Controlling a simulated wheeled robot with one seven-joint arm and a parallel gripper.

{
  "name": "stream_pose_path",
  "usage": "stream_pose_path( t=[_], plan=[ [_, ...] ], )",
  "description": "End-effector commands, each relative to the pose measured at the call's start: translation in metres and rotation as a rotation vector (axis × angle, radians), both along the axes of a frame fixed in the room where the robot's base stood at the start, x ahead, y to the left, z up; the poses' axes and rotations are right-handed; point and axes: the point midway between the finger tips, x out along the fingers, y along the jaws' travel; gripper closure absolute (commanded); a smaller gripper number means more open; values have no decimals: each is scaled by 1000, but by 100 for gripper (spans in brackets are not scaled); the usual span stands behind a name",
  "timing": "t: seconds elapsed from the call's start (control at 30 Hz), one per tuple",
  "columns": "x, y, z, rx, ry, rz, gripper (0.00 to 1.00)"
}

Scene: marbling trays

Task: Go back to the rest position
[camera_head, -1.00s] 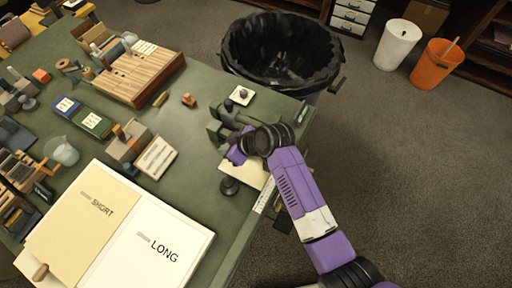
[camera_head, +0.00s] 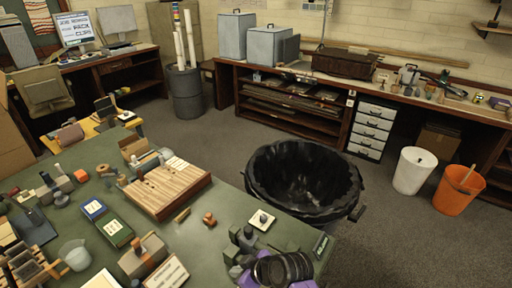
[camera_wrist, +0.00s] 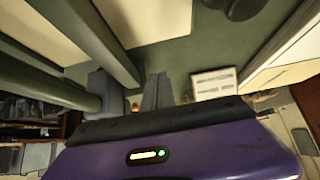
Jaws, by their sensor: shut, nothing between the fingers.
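My gripper (camera_head: 245,240) is at the right part of the green table (camera_head: 205,237), at the bottom of the head view, with my purple and black wrist beside it. It is shut with nothing held. In the wrist view the purple housing fills the bottom, and grey parts (camera_wrist: 130,92) stand above it. My wrist hides part of the table near the gripper. The rest position is not marked in any view.
A black bin (camera_head: 305,180) stands just beyond the table edge. A small white pad (camera_head: 262,219) lies near my gripper. A slatted wooden block (camera_head: 168,187) and two small boxes (camera_head: 115,232) sit farther left. Open floor lies to the right, with a white bin (camera_head: 413,171) and orange bin (camera_head: 458,190).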

Motion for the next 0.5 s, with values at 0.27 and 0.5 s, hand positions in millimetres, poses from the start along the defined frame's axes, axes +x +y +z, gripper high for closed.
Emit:
stream_pose_path(
  t=[0.27, 0.5],
  plan=[
    [35, -4, 31, 73, -100, -145, 100],
    [43, -37, 72, 192, -306, -362, 100]
  ],
)
